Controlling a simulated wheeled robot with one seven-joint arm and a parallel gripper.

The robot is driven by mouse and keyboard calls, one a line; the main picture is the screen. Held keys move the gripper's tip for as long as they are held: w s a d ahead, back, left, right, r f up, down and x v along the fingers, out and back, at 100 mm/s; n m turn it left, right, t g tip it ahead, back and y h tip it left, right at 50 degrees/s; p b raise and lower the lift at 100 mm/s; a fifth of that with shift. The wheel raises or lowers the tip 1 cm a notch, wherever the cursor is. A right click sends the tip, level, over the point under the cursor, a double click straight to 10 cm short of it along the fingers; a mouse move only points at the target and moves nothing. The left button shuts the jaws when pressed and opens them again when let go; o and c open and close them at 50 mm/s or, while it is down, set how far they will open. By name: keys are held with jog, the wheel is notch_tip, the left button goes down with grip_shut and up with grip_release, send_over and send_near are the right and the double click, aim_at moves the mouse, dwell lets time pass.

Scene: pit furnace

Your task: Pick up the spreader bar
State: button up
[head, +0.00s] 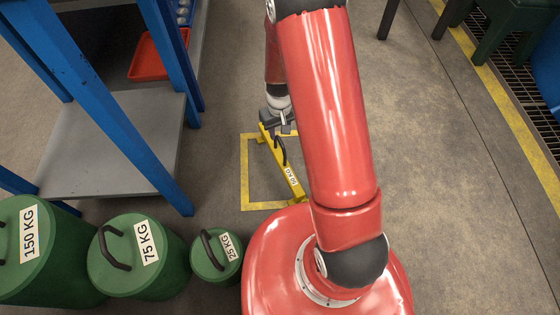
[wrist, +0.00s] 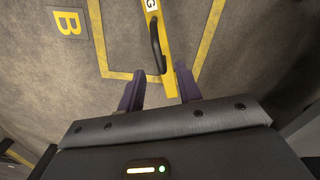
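The spreader bar is a yellow bar (head: 283,165) with a black handle and a white KG label, lying inside a yellow floor outline in the head view. In the wrist view the bar (wrist: 167,28) runs from the top edge down between my fingers, with its black handle (wrist: 154,42) on its left side. My gripper (wrist: 160,74) is open, one dark finger on each side of the bar's near end. A gap shows on both sides. The gripper (head: 279,124) is over the bar's far end in the head view, partly hidden by my arm. Its height above the bar is unclear.
Green weights marked 25 KG (head: 216,257), 75 KG (head: 139,255) and 150 KG (head: 43,250) stand at lower left. A blue-legged rack with a grey shelf (head: 112,140) stands left of the bar. Open floor (head: 440,150) lies to the right. A floor letter B (wrist: 68,22) shows.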

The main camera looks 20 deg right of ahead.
aim_at(280, 140)
notch_tip(280, 140, down, 8)
jog(key=shift+s+b, duration=0.15)
jog(key=shift+b, duration=0.6)
jog(key=shift+d, duration=0.1)
grip_shut()
jog(key=shift+r, duration=0.1)
dwell(0.8)
